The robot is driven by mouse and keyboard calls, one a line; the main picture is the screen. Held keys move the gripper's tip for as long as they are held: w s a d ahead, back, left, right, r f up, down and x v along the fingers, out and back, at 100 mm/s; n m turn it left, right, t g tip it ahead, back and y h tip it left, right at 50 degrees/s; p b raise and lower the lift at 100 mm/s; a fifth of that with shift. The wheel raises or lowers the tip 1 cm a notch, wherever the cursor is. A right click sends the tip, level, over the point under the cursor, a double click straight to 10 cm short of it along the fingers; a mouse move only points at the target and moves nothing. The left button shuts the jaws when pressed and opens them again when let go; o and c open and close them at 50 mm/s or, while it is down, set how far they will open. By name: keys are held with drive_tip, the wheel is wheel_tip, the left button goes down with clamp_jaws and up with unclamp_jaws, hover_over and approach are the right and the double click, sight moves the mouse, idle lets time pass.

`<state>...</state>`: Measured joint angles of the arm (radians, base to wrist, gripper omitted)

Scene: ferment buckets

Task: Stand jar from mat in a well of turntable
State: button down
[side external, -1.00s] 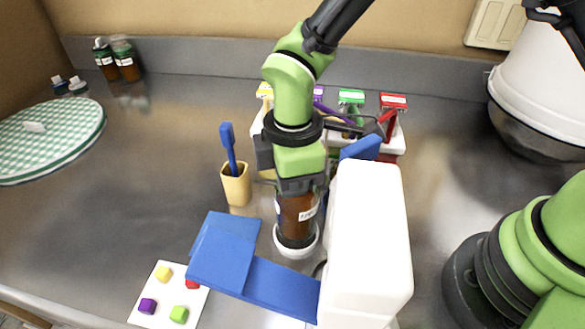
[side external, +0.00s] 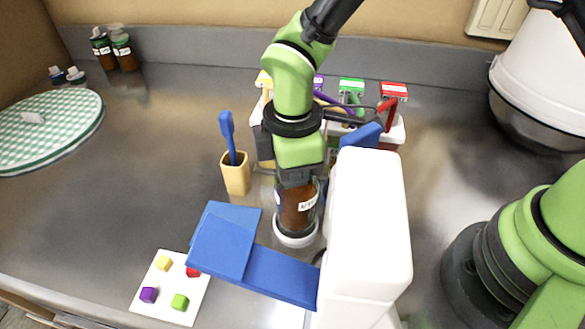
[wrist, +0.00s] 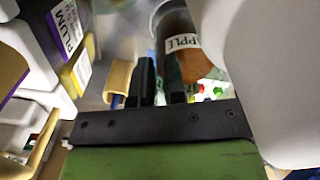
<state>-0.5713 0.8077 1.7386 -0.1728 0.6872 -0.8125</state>
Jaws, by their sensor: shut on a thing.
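The amber jar (side external: 298,210) with a white label is upright below my gripper (side external: 298,182), which is shut on its upper part. In the wrist view the jar (wrist: 196,66) shows the label "APPLE" beyond my gripper's dark fingers (wrist: 161,78). A white ring or cup (side external: 296,240) surrounds the jar's dark lower end; I cannot tell if it belongs to a turntable. A round green-and-white checked mat (side external: 45,135) lies at the far left with a small pale object on it. No turntable can be clearly made out.
A tall white block (side external: 370,230) stands close right of the jar. A yellow cup with a blue brush (side external: 236,175) stands to the left. A rack with coloured labels (side external: 385,135) is behind. The counter between mat and cup is clear.

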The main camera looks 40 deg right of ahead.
drive_tip(key=shift+f, duration=0.9)
idle(2.1)
drive_tip(key=c, duration=0.6)
unclamp_jaws()
drive_tip(key=shift+c, duration=0.2)
drive_tip(key=shift+r, duration=0.1)
wheel_tip(320, 180, up, 8)
idle(0.7)
